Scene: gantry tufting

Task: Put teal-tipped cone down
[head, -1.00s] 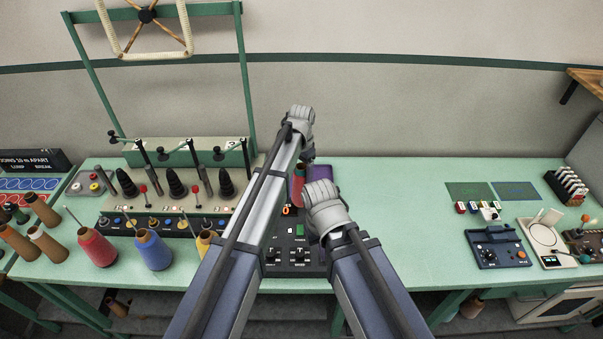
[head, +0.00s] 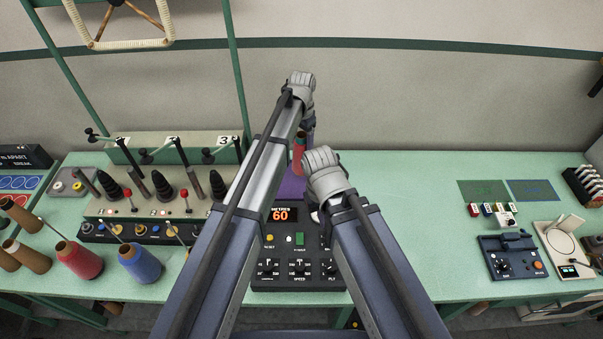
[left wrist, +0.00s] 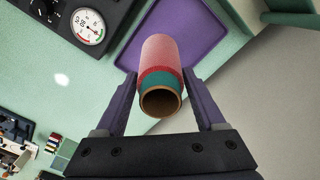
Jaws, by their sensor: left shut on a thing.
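The teal-tipped cone (left wrist: 161,62) is pinkish red with a teal band and a brown open tube end facing the left wrist camera. My left gripper (left wrist: 162,88) is shut on it, with a purple finger on each side. In the head view the cone shows as a small red piece (head: 298,152) beside the left gripper (head: 303,140), partly behind my arms. It is over a purple tray (left wrist: 203,28), whose edge also shows in the head view (head: 291,187). Whether the cone touches the tray cannot be told. My right wrist (head: 325,174) is near; its fingers are hidden.
A black control panel (head: 298,240) reading 60 stands in front of the tray. A tufting machine (head: 160,205) is to the left, with red (head: 78,260) and blue (head: 140,262) cones before it.

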